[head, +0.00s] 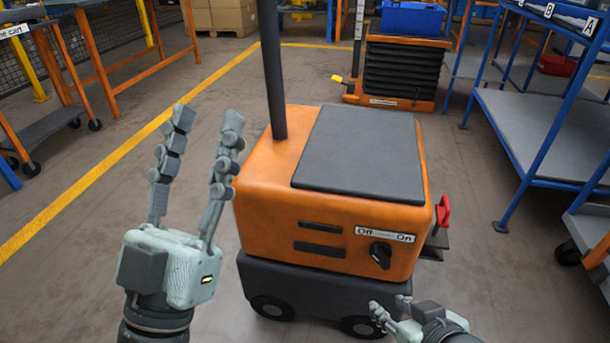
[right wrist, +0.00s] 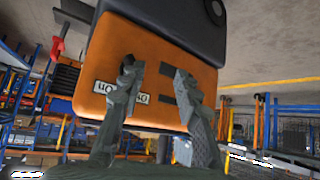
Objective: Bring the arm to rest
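My left gripper (head: 197,172) is raised at the left in the head view. Its two fingers point up, spread apart, with nothing between them. My right gripper (head: 385,318) is low at the bottom right of the head view, mostly cut off. In the right wrist view my right gripper (right wrist: 155,75) shows two fingers apart with a gap between them, in front of the orange machine (right wrist: 190,65). The orange machine (head: 330,205) has an Off/On label (head: 385,234) and a black knob (head: 381,255). No contact between the right fingers and the machine can be made out.
A red handle (head: 442,211) sticks out at the machine's right side. Blue shelving (head: 540,120) stands at the right. A black and orange lift (head: 400,75) with a blue crate (head: 412,18) is behind. Open floor with a yellow line (head: 110,165) lies at the left.

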